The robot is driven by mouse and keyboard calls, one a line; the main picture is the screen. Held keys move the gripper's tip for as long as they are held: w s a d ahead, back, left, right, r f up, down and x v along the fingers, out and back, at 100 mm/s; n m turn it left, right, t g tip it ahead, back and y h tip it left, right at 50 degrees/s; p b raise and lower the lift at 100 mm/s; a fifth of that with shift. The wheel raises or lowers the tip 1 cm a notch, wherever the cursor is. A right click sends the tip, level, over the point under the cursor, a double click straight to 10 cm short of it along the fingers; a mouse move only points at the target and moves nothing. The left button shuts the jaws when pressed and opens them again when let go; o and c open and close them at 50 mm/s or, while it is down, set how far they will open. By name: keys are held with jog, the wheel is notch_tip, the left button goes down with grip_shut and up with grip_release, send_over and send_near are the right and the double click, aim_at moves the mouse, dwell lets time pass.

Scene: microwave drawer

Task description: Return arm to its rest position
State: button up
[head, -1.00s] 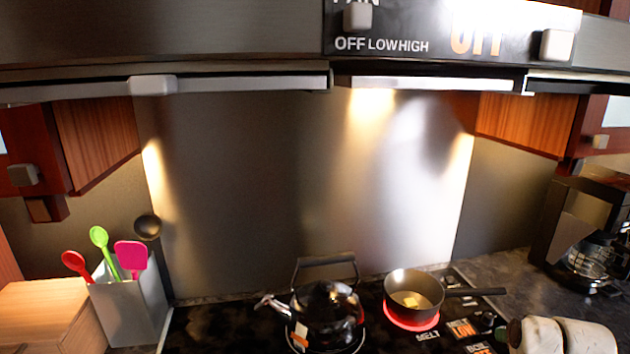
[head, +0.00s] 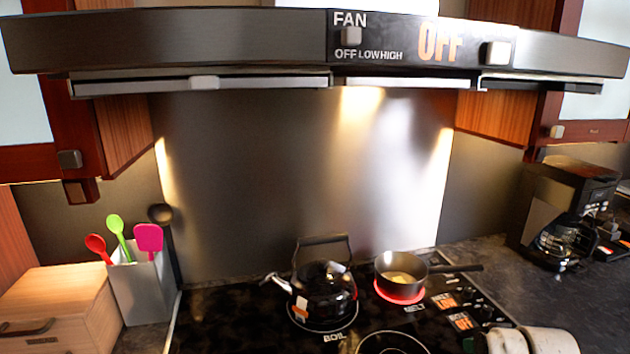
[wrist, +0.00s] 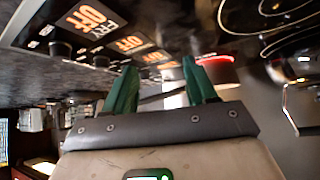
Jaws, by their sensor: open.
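My gripper (wrist: 160,84) shows in the wrist view with two green fingers spread apart and nothing between them. In the head view, a white part of my arm (head: 532,342) shows at the bottom right edge, in front of the stove; most of the arm is out of frame. A small dark saucepan (head: 420,268) with yellow contents stands on a glowing red burner. The red glow (wrist: 216,60) also shows in the wrist view, beyond the fingers.
A black kettle (head: 323,293) stands left of the saucepan. The range hood (head: 200,40) spans the top. A utensil holder (head: 142,290) and wooden box (head: 60,305) are at left, a coffee maker (head: 560,215) at right. Stove knob labels (wrist: 100,18) are close to the gripper.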

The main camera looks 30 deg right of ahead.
jog(key=a+f+n, duration=0.1)
jog(key=a, duration=0.4)
jog(key=a+f+n+y, duration=0.1)
jog(key=a, duration=0.4)
jog(key=s+a+f+n+y, duration=0.1)
jog(key=a, duration=0.4)
jog(key=shift+f, duration=0.3)
jog(key=s+a+f+n+g+y, duration=0.1)
jog(key=s+a+n, duration=0.1)
jog(key=s+a, duration=0.35)
jog(key=s+a+f+n+g+y, duration=0.1)
jog(key=s+a+y, duration=0.1)
jog(key=a, duration=0.7)
jog(key=s+d+f+g+b, duration=0.1)
jog(key=s+f+g+b, duration=0.2)
jog(key=s+f, duration=0.6)
jog(key=shift+s+f+g+h+b, duration=0.15)
jog(key=shift+s+g+h+b, duration=0.3)
jog(key=shift+s, duration=0.55)
jog(key=shift+d, duration=0.1)
